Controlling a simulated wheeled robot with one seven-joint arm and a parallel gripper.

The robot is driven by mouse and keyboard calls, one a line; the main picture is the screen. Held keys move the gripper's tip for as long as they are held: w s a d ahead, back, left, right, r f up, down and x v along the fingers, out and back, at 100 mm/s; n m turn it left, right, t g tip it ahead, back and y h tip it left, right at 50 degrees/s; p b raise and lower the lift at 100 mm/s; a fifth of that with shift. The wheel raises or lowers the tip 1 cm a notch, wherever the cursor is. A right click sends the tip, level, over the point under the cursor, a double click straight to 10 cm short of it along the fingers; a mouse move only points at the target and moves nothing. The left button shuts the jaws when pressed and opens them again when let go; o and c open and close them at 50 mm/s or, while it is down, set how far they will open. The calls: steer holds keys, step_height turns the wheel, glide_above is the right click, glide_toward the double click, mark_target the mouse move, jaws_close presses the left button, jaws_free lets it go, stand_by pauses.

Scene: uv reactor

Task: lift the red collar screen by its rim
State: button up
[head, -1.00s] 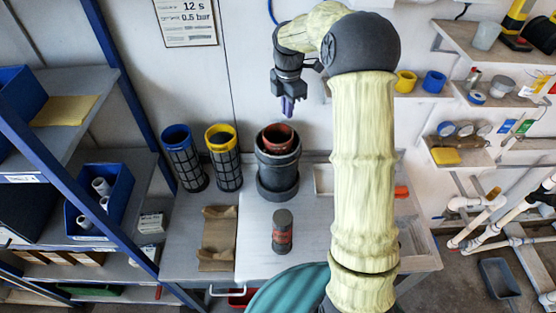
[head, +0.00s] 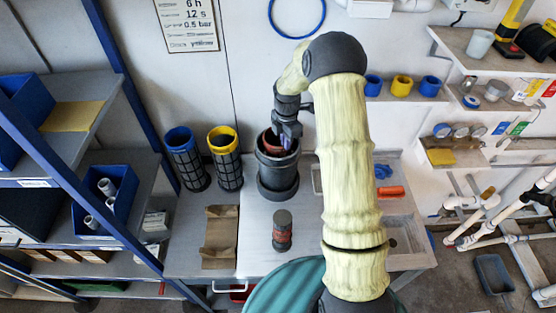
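The red collar screen (head: 270,145) sits inside the dark grey reactor vessel (head: 277,180), and only its red upper rim shows. The rest of it is hidden by the vessel wall. The gripper body covers part of that rim. I cannot tell whether the fingers touch the rim or are closed on it.
A blue-collared screen (head: 186,158) and a yellow-collared screen (head: 225,157) stand left of the vessel. A dark canister (head: 282,230) stands in front of it. A brown tray (head: 220,237) lies front left. A sink (head: 404,237) is at the right.

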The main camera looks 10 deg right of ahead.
mark_target(284, 152)
steer(key=shift+a+f+p, duration=0.1)
steer(key=shift+f+p, duration=0.15)
steer(key=shift+p, duration=0.2)
steer(key=shift+s+a+f+p, duration=0.15)
steer(key=shift+f+p, duration=1.1)
steer(key=shift+f, duration=1.05)
jaws_close()
steer(key=shift+r, duration=0.1)
